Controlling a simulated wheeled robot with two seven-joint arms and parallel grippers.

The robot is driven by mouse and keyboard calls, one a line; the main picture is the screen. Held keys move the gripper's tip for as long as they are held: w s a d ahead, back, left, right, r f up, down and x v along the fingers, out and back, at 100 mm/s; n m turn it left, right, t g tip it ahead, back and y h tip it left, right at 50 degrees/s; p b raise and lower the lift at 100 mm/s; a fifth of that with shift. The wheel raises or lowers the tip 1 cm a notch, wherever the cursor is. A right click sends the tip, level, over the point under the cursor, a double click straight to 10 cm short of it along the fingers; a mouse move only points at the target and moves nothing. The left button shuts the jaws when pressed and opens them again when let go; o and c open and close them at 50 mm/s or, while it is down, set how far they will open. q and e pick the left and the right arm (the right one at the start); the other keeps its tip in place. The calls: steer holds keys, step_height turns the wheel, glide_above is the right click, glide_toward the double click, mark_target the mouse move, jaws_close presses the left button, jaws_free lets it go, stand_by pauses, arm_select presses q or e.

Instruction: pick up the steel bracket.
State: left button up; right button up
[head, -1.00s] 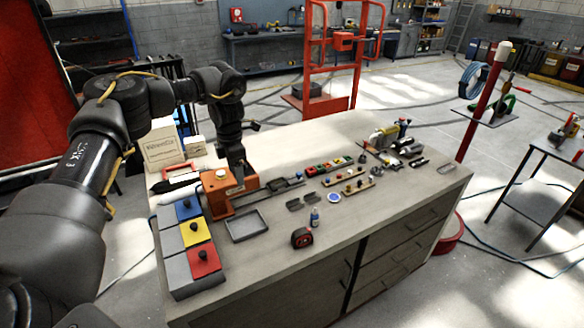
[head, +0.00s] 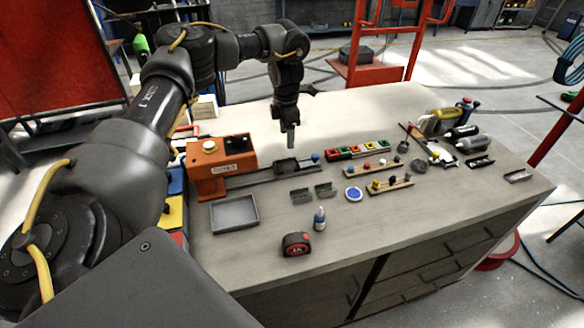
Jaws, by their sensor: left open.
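Several small bracket-like metal pieces lie on the workbench, and I cannot tell for sure which is the steel bracket. Two dark grey angled pieces lie side by side near the middle, a left one (head: 301,195) and a right one (head: 324,189). A dark one (head: 480,161) and a lighter silver one (head: 517,175) lie near the right end. My left gripper (head: 291,144) is open, pointing down above the bench, behind the middle pair in the picture and apart from them. It appears empty. My right gripper is out of view.
The orange machine (head: 207,172) with its rail (head: 255,178) stands left of the middle pair. A grey tray (head: 235,214), blue bottle (head: 319,219), tape measure (head: 296,244) and blue-white disc (head: 354,194) are nearby. The front right benchtop is clear.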

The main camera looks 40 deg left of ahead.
arm_select(q)
glide_above(287, 159)
steer(key=s+d, duration=0.1)
steer(key=s, duration=0.1)
step_height(287, 159, down, 5)
steer(key=shift+w+r+p, duration=0.1)
steer(key=shift+w+p, duration=0.05)
steer(key=shift+p, duration=0.25)
steer(key=shift+f, duration=0.25)
steer(key=shift+d+f, duration=0.1)
steer(key=f+p, duration=0.2)
steer(key=f, duration=0.1)
steer(key=f+p, duration=0.1)
steer(key=shift+w+f, duration=0.25)
steer(key=shift+f, duration=0.3)
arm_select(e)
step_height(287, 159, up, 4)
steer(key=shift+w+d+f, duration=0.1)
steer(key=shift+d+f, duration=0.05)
arm_select(q)
steer(key=shift+r, duration=0.1)
steer(key=shift+c, duration=0.4)
